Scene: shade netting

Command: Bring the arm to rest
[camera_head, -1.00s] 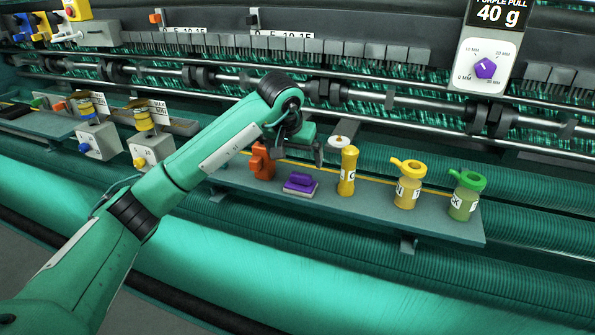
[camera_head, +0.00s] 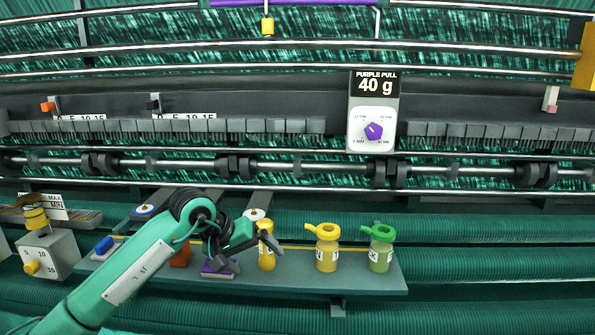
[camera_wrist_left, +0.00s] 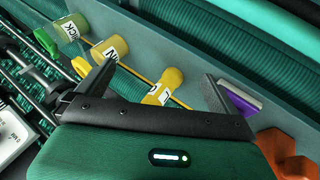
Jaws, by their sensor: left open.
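My left arm comes in from the lower left of the head view. Its gripper (camera_head: 254,250) is open and empty, just over the shelf by the slim yellow bottle (camera_head: 266,255) and the purple block (camera_head: 217,271). In the left wrist view the open fingers (camera_wrist_left: 160,78) span the slim yellow bottle (camera_wrist_left: 163,88), which lies beyond them; the purple block (camera_wrist_left: 240,103) is right of the right finger. I cannot tell whether a finger touches anything. My right gripper is not in view.
The grey-green shelf (camera_head: 300,283) also carries a yellow ring-topped bottle (camera_head: 327,257), a green one (camera_head: 381,256), an orange piece (camera_head: 181,257) and a blue block (camera_head: 104,245). A dial panel (camera_head: 373,128) and a bar with rollers (camera_head: 320,166) stand behind. Netting rolls run below.

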